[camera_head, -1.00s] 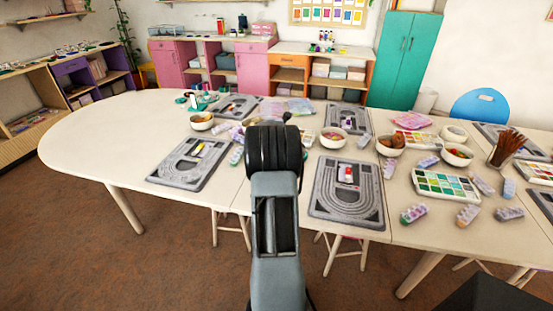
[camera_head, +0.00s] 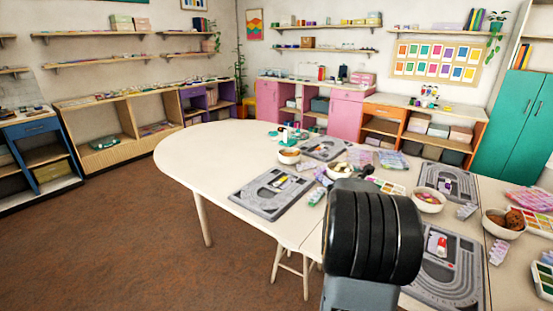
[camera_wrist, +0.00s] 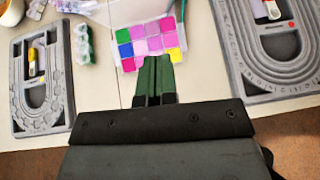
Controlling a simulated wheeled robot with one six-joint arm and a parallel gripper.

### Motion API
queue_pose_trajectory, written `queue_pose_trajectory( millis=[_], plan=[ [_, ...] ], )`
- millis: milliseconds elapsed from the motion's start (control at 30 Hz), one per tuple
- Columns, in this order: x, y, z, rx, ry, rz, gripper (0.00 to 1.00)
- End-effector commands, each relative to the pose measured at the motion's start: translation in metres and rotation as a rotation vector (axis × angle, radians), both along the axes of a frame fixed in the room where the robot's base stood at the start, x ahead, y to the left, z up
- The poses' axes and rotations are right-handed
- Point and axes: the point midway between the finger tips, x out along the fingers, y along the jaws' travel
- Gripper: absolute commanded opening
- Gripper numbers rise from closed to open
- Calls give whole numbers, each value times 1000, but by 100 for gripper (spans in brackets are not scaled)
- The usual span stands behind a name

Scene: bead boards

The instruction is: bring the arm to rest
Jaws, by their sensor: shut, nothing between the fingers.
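My gripper (camera_wrist: 155,75) shows in the wrist view with its green fingers together and nothing between them. It is above the white table, with its tips in front of a bead palette (camera_wrist: 150,40) of pink, purple and green squares; I cannot tell the height. In the head view my black arm joint (camera_head: 372,235) fills the lower right middle and hides part of the table. The gripper's fingers cannot be made out there.
Grey bead boards (camera_head: 272,192) lie on the white table (camera_head: 200,152), one left of my arm and another (camera_head: 450,268) right of it. Bowls of beads (camera_head: 428,203) stand nearby. Shelves and cabinets line the walls. The brown floor (camera_head: 130,240) at left is clear.

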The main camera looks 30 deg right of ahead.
Motion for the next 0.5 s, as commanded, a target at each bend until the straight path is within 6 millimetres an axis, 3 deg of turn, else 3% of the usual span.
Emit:
queue_pose_trajectory(
  millis=[267,367,467,500],
  plan=[
    [6,3,-1,-23,94,99,0],
    [22,15,-9,-80,275,351,0],
    [38,47,-22,-203,549,761,0],
    [46,69,-23,-282,666,962,0]
  ],
)
